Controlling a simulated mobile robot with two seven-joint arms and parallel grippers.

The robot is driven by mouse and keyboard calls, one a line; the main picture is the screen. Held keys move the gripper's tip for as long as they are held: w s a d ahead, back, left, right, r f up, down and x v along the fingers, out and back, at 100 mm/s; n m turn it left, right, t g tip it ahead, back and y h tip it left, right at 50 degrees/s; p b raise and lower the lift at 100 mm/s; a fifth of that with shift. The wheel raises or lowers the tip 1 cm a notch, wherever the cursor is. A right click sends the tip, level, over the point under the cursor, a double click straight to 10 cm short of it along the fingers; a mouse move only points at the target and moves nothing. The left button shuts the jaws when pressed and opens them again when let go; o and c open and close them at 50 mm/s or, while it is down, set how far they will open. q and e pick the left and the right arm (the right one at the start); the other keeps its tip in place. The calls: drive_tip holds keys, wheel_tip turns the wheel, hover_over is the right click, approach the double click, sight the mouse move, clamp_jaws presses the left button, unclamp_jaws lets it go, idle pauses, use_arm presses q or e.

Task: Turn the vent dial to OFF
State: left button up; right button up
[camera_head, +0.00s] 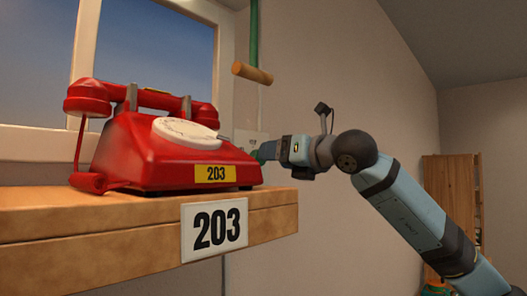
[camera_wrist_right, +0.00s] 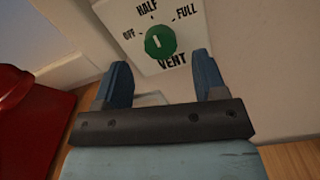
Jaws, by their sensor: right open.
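The vent dial (camera_wrist_right: 160,42) is a round green knob with a white mark. It sits on a white plate (camera_wrist_right: 185,62) lettered OFF at left, HALF at top, FULL at right and VENT below. The white mark points up, roughly toward HALF. My right gripper (camera_wrist_right: 160,78) is open and empty, its two blue fingers apart, short of the knob and either side of it in the picture. In the head view my right gripper (camera_head: 262,152) reaches left toward the wall plate (camera_head: 247,138), beside the phone; the knob is mostly hidden there. My left gripper is not in view.
A red dial phone (camera_head: 175,150) labelled 203 stands on a wooden shelf (camera_head: 60,222) close left of my right gripper. A wooden handle (camera_head: 252,73) on a green cord hangs above. A wooden shelf unit (camera_head: 452,195) stands at the right.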

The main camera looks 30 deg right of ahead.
drive_tip(key=shift+p+x, duration=0.4)
drive_tip(key=shift+x, duration=1.8)
drive_tip(key=shift+c, duration=0.2)
drive_tip(key=c, duration=0.9)
